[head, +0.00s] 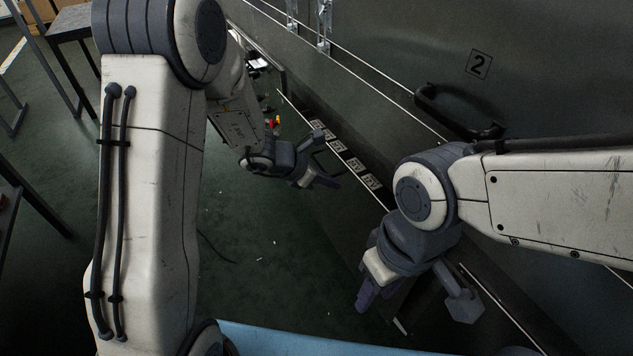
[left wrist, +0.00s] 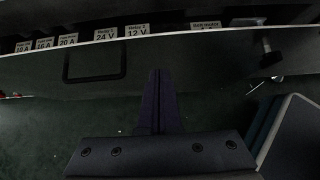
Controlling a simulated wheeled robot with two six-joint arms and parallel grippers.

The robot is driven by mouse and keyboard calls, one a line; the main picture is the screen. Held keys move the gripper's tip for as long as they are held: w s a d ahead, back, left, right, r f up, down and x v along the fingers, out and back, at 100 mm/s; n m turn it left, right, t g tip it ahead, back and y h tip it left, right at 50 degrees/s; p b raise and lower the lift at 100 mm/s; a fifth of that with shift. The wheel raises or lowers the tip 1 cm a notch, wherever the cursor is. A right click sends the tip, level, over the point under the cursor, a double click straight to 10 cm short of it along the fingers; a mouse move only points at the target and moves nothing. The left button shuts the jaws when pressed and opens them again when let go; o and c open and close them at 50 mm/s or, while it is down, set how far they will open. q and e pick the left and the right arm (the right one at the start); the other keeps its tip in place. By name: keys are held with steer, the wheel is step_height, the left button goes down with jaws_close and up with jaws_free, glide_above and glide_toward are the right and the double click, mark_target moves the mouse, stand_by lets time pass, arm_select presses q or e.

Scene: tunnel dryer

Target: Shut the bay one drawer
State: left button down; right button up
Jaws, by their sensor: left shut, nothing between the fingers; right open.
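A dark drawer front with a thin pale top edge (left wrist: 215,62) runs across the left wrist view, and it also shows in the head view (head: 357,205). A row of labels, including 24 V and 12 V, shows just behind that edge, so the drawer appears partly out. A rectangular handle (left wrist: 93,78) is on its front. My left gripper (head: 328,181) is shut and empty at the drawer front; in the left wrist view its fingertips (left wrist: 158,72) point at the front, right of the handle. Contact cannot be told. My right gripper (head: 415,298) is open and empty, lower right.
A large dark panel marked 2 (head: 479,64) with a bar handle (head: 456,112) stands at the right. A dark table (head: 72,22) is at the upper left. A light blue surface (head: 290,338) lies at the bottom. Green floor (head: 265,235) is mostly clear.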

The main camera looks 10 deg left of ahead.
arm_select(q)
steer(key=shift+w+d, duration=0.6)
steer(key=shift+d, duration=0.2)
steer(key=shift+w+d, duration=0.55)
steer(key=shift+d, duration=0.2)
